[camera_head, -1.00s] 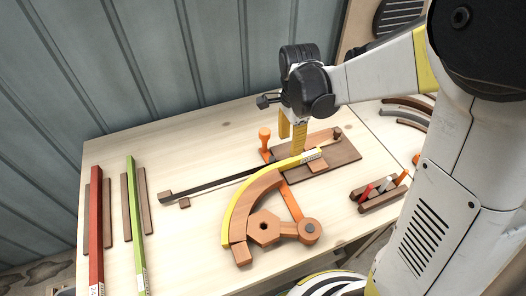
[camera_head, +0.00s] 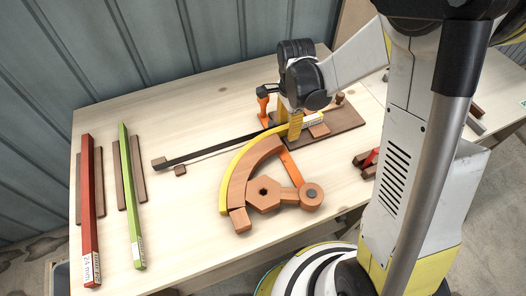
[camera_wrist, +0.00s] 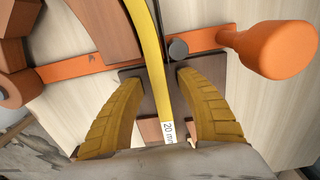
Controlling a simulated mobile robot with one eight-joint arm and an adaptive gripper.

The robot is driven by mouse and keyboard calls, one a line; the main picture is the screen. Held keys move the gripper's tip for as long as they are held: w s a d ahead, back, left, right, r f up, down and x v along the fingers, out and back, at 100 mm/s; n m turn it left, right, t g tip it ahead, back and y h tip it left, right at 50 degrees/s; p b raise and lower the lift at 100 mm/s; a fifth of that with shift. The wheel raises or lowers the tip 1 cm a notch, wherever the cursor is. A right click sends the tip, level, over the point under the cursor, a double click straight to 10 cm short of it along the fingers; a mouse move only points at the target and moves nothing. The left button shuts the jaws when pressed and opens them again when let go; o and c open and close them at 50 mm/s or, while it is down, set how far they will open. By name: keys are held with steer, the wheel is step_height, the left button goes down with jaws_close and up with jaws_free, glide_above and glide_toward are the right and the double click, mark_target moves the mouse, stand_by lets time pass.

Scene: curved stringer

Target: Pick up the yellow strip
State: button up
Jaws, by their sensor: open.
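The yellow strip (camera_head: 239,157) is bent along the outer edge of a curved brown wooden form (camera_head: 250,170) on the table. Its far end reaches under my gripper (camera_head: 289,128) in the head view. In the wrist view the yellow strip (camera_wrist: 153,60) runs down between my gripper's yellow fingers (camera_wrist: 163,90), with a white "20 mm" label near its lower end. The fingers are open, one on each side of the strip, with a gap on both sides. I cannot tell their exact height relative to the strip.
An orange-handled clamp (camera_wrist: 275,48) and a dark pin (camera_wrist: 178,50) stand close to the right finger. A dark strip (camera_head: 215,151) lies left of the gripper. Red (camera_head: 90,210) and green (camera_head: 132,195) strips lie at the left.

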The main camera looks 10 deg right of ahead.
jaws_close()
steer(key=shift+r, duration=0.1)
